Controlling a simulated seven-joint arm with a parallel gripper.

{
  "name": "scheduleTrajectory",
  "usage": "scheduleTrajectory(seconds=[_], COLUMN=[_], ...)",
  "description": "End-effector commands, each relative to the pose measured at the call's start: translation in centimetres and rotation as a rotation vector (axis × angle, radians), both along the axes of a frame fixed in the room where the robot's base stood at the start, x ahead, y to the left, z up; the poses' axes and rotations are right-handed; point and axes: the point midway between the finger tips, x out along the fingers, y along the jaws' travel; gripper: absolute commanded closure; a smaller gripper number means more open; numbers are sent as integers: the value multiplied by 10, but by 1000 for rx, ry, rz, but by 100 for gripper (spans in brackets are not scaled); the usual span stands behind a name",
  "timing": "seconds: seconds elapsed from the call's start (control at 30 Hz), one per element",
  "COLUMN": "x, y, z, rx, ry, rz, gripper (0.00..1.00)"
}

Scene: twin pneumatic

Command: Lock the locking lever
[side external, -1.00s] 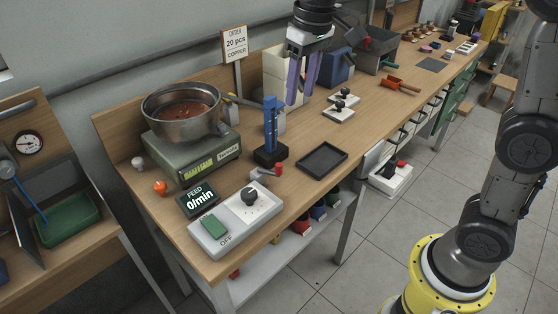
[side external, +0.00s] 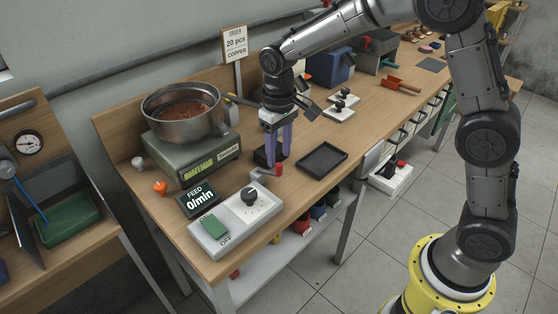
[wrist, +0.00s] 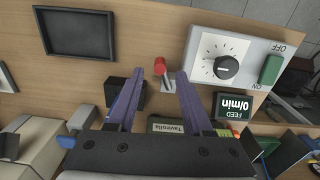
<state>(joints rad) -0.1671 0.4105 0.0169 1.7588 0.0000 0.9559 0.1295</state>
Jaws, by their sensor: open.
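The locking lever is a small light-grey handle (side external: 262,174) with a red knob (side external: 279,169), on the bench between the control box and the black tray. In the wrist view the red knob (wrist: 159,65) lies between my fingertips in the picture, with the grey lever (wrist: 168,84) running below it. My gripper (side external: 278,162) points down with its two purple fingers apart, close above the knob. The wrist view shows the open fingers (wrist: 160,73) with nothing held. I cannot tell the exact height left between the fingertips and the knob.
A black block (side external: 261,157) stands right beside the fingers; its blue post is hidden behind my gripper. The control box (side external: 222,232) with dial and green switch and the feed display (side external: 198,199) are at the front left. The empty black tray (side external: 321,160) lies to the right.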

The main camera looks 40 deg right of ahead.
Motion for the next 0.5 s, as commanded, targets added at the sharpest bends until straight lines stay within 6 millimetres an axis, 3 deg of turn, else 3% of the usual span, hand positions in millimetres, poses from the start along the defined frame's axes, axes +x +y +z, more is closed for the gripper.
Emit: scheduleTrajectory(seconds=[0.2,0.5], x=[0,0], y=[0,0], z=[-27,-33], rx=[0,0], ry=[2,0], rz=[0,0], gripper=[49,49])
